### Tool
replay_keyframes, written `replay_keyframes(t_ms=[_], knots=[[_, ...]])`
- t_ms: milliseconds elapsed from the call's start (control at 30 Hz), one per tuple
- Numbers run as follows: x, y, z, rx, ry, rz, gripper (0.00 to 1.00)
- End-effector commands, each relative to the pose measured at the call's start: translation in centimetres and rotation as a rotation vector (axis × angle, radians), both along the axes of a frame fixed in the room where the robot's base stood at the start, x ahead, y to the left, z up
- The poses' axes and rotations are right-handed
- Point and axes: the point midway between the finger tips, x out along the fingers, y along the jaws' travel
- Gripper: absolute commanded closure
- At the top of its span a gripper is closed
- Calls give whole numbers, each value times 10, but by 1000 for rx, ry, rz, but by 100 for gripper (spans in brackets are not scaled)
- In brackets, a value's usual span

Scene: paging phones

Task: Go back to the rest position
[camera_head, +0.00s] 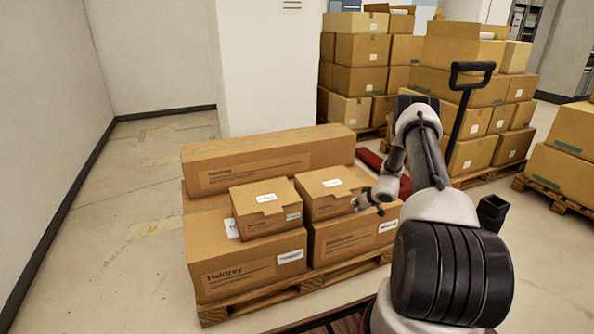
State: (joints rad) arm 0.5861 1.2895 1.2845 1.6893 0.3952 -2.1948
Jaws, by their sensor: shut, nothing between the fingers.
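My gripper (371,203) shows small, at the end of my arm, in front of the right side of a stack of cardboard boxes. It is shut and holds nothing. My arm rises from the lower right, bends at the top and comes down to the gripper. A small box (266,207) and a second small box (330,190) lie on larger boxes. The gripper appears close to the right-hand small box; I cannot tell whether it touches it.
The boxes stand on a wooden pallet (253,299). A long box (262,162) lies at its back. Behind are stacked boxes (361,80) on pallets and a pallet jack handle (472,95). A white pillar (268,70) stands behind the long box. Floor (140,230) at left is clear.

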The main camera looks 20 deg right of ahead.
Motion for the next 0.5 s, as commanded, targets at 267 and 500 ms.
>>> replay_keyframes(t_ms=[267, 500], knots=[[1, 4, 2, 142, -3, -128, 100], [-64, 55, -21, 474, 179, -266, 100]])
